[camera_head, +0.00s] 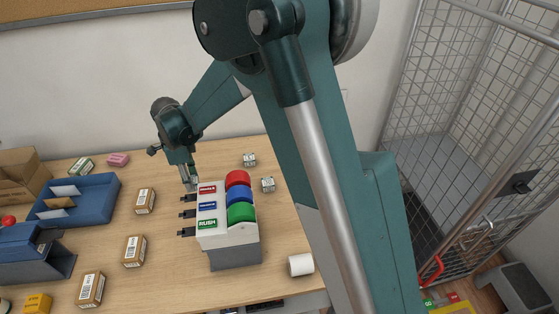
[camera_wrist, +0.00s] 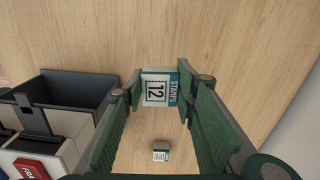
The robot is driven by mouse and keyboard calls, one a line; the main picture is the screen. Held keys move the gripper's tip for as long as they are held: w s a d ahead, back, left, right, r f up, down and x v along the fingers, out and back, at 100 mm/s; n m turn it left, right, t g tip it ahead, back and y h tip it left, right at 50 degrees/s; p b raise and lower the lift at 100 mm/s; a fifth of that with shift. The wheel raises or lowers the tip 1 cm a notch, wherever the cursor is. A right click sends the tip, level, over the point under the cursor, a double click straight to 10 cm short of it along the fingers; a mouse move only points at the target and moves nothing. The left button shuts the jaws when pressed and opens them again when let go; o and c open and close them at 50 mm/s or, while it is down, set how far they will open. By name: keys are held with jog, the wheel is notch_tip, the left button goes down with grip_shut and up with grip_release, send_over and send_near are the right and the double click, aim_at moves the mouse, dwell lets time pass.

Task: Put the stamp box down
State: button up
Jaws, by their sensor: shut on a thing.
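My gripper (camera_head: 189,181) points down beside the far left corner of the white label dispenser. In the wrist view my gripper (camera_wrist: 162,88) has its green fingers shut on a small stamp box (camera_wrist: 157,92), white and teal, marked "STAMPS" and "12". The held box looks much larger than a similar box on the counter, so it appears to be above the wood. The held box is not clear in the head view. Another stamp box (camera_wrist: 161,153) lies on the counter. Two such boxes, one farther (camera_head: 249,159) and one nearer (camera_head: 268,184), show right of the gripper.
The label dispenser (camera_head: 235,255), with coloured rolls, stands close to my gripper. A blue tray (camera_head: 95,205) with envelopes is at left. Several brown parcels (camera_head: 134,250) lie in between. A white roll (camera_head: 301,264) sits at the front edge. A wire cage (camera_head: 450,150) stands right.

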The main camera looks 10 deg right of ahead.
jog(key=w+d, duration=1.2)
jog(key=d, duration=0.5)
jog(key=m, duration=0.1)
send_over(278, 160)
jog(key=shift+w+d, duration=0.1)
jog(key=shift+f, duration=3.1)
jog(key=shift+f, duration=1.85)
jog(key=shift+f, duration=0.15)
